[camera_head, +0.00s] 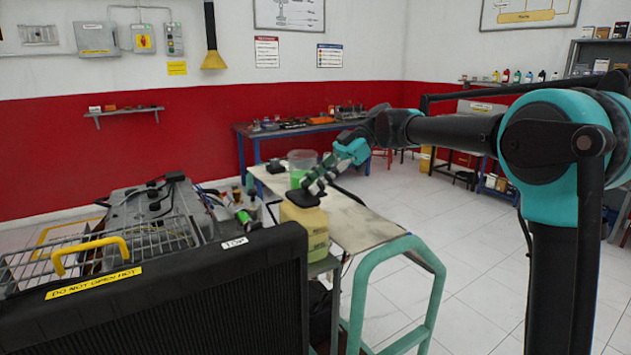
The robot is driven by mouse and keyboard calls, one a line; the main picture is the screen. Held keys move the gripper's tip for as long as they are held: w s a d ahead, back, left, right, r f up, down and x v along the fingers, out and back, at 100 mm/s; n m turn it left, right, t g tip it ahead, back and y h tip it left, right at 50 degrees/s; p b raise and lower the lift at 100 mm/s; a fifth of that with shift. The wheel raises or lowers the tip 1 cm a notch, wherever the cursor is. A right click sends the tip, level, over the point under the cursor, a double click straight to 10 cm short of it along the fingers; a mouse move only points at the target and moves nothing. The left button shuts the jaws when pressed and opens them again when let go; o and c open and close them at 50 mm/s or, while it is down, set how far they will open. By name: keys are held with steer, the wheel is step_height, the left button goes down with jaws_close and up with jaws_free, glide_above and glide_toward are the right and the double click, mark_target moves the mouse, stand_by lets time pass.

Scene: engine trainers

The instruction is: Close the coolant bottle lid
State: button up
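The coolant bottle (306,225) is a pale yellow, boxy container standing near the middle of the view, at the near end of a bench. A flat dark piece, apparently its lid (299,198), shows at the bottle's top; its exact angle is hard to tell. My gripper (312,186) reaches in from the right, with its dark fingers low over the top of the bottle, at or very near the lid. The view is too small to tell whether the fingers touch the lid or how far apart they are.
A clear jug with green liquid (301,166) stands just behind my gripper. The bench top (365,227) is mostly bare to the right. A black radiator (200,290), a wire guard and an engine fill the left foreground. A teal tubular frame (358,300) stands in front.

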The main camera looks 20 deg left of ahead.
steer(key=shift+o, duration=1)
steer(key=v, duration=1.2)
steer(key=shift+w, duration=0.1)
